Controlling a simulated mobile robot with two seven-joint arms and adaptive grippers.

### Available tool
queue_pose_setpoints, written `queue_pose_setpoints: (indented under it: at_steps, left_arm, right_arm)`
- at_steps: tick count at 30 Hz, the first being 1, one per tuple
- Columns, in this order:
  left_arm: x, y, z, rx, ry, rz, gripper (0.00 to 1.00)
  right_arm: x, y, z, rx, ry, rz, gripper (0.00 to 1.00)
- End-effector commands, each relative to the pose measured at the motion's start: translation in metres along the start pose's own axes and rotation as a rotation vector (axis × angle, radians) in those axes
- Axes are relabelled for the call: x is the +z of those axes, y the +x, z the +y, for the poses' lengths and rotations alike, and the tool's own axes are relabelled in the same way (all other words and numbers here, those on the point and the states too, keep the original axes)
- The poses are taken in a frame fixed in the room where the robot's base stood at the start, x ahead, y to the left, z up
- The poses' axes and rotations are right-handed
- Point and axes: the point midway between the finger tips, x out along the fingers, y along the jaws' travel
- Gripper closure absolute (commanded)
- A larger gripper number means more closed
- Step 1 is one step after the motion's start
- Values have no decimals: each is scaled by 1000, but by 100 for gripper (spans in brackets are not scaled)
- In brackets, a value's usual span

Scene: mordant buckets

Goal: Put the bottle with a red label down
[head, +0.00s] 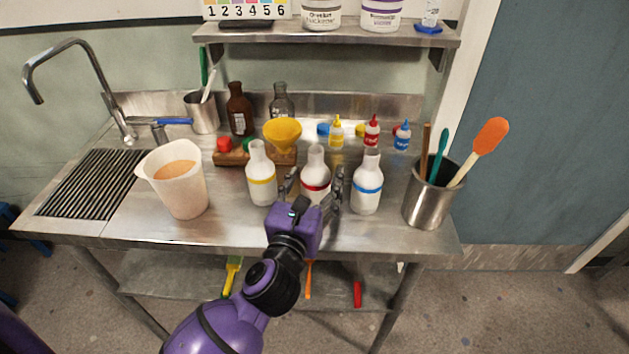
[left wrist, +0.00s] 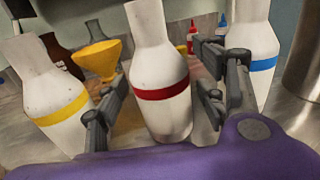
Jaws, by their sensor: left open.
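The white bottle with a red label (head: 315,168) stands upright on the steel bench. It stands between a white bottle with a yellow band (head: 261,172) and a white bottle with a blue band (head: 367,184). My left gripper (head: 313,183) is open, with one finger on each side of the red-label bottle. In the left wrist view the red-label bottle (left wrist: 160,75) shows between the spread fingers (left wrist: 165,105), with gaps on both sides. The gripper hides part of the bottle's lower body in the head view. My right gripper is not in view.
A white jug (head: 175,180) and a sink grate (head: 90,183) are at left. A steel utensil pot (head: 430,200) is at right. A yellow funnel (head: 283,133), brown bottle (head: 239,110) and small squeeze bottles stand behind. The bench front is mostly clear.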

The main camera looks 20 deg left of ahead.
Motion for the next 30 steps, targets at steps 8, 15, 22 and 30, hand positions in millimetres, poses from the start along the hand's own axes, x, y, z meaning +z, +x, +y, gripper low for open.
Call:
queue_pose_setpoints:
  at_steps: [8, 15, 22, 30]
  left_arm:
    - [-2, -46, 0, -1, -2, 4, 35]
    - [-1, -95, 0, 0, -1, 3, 35]
    - [0, -118, 0, 0, -1, 1, 35]
    - [2, -120, 0, 0, -1, -2, 35]
  right_arm:
    - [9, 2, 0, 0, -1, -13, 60]
    - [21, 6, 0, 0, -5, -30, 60]
    - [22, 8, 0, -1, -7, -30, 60]
    - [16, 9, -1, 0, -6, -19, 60]
